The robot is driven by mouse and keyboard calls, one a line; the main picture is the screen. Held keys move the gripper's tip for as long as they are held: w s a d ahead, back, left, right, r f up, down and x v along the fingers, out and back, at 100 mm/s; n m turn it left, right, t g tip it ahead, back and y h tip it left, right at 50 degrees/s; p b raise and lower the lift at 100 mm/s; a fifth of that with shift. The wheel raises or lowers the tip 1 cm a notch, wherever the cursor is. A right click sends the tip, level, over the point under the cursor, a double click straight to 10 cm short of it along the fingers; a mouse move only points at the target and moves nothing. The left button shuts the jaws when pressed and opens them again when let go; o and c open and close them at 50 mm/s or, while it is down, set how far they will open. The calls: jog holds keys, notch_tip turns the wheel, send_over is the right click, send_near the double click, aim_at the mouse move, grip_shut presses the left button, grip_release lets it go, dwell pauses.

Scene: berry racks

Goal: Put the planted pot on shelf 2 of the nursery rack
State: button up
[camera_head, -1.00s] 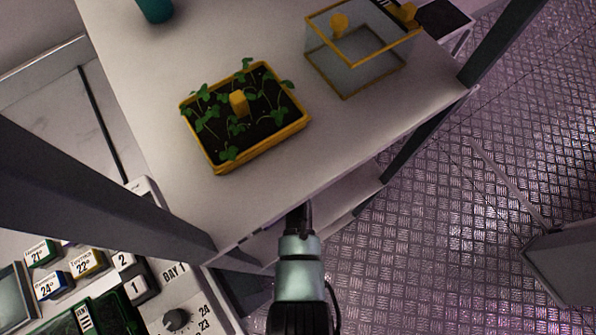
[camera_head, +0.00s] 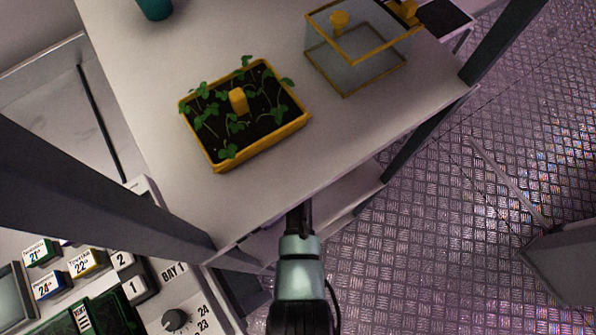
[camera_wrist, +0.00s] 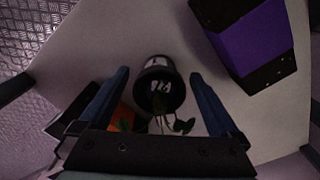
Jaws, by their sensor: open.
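In the wrist view, a small dark pot (camera_wrist: 158,90) with a white mark stands on a pale surface between the two blue fingers of my gripper (camera_wrist: 158,77). Thin stems with green leaves show at its lower edge. The gripper is open, with a finger on either side of the pot; I cannot tell whether either finger touches it. In the head view my arm reaches in below the top shelf board (camera_head: 350,150), which hides the gripper and this pot. The shelf numbers of the rack cannot be read.
A purple block-like container (camera_wrist: 255,45) stands close by the pot. An orange item (camera_wrist: 124,118) shows beside the left finger. Above, the board holds a yellow seedling tray (camera_head: 262,142), a yellow-framed glass box (camera_head: 355,75) and a teal pot (camera_head: 154,8). Dark posts flank my arm.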

notch_tip(320, 180, up, 8)
jog(key=shift+f+p, duration=0.15)
jog(key=shift+p, duration=0.65)
